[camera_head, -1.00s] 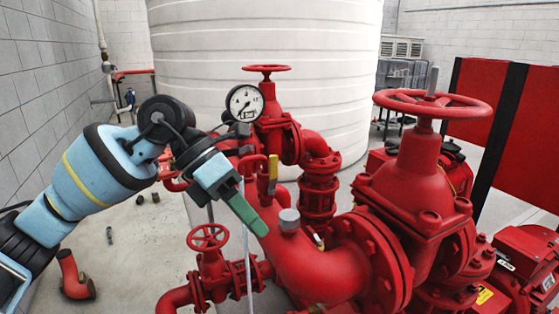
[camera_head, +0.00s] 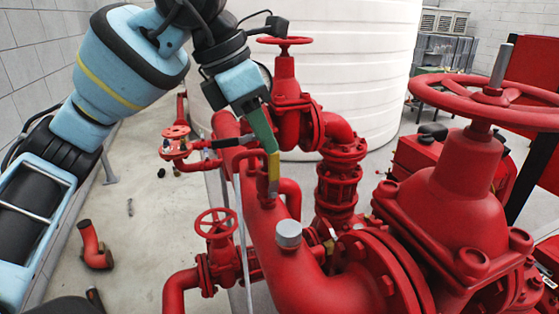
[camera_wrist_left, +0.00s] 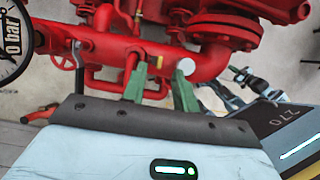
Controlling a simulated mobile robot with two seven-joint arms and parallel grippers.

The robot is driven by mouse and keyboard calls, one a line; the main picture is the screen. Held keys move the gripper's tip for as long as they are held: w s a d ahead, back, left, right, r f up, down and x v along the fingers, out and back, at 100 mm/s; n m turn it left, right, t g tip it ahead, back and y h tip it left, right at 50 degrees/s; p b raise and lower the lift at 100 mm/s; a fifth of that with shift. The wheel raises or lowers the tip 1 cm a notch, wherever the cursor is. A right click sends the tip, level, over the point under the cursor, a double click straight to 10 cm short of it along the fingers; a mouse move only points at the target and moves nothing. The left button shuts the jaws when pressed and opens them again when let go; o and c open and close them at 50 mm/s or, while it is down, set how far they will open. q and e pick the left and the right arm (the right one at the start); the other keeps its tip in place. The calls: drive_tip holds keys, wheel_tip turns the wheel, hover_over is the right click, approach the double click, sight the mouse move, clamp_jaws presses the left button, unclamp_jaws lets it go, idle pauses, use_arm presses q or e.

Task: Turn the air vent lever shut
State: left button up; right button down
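The air vent lever (camera_head: 274,166) is a small yellow handle standing upright on a short red fitting on top of the red pipe. It also shows in the left wrist view as a small yellow patch (camera_wrist_left: 159,62) in line with the gap between my fingers. My left gripper (camera_head: 266,138) has green fingers pointing down at the lever; in the head view the fingertips meet or overlap its upper end. In the left wrist view the fingers (camera_wrist_left: 160,80) are apart with nothing clearly held. Whether they touch the lever cannot be told. My right gripper is in neither view.
A silver cap (camera_head: 288,234) sits on the pipe just in front of the lever. A pressure gauge (camera_wrist_left: 14,44) is close beside my left gripper. A large red handwheel (camera_head: 490,98) stands right, a small one (camera_head: 216,223) below left. A white tank (camera_head: 345,60) is behind.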

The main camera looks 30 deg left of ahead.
sight(278, 185)
use_arm(q)
drive_tip(key=x, duration=0.6)
drive_tip(key=shift+w+d+f, duration=0.15)
drive_tip(key=shift+f, duration=0.15)
clamp_jaws()
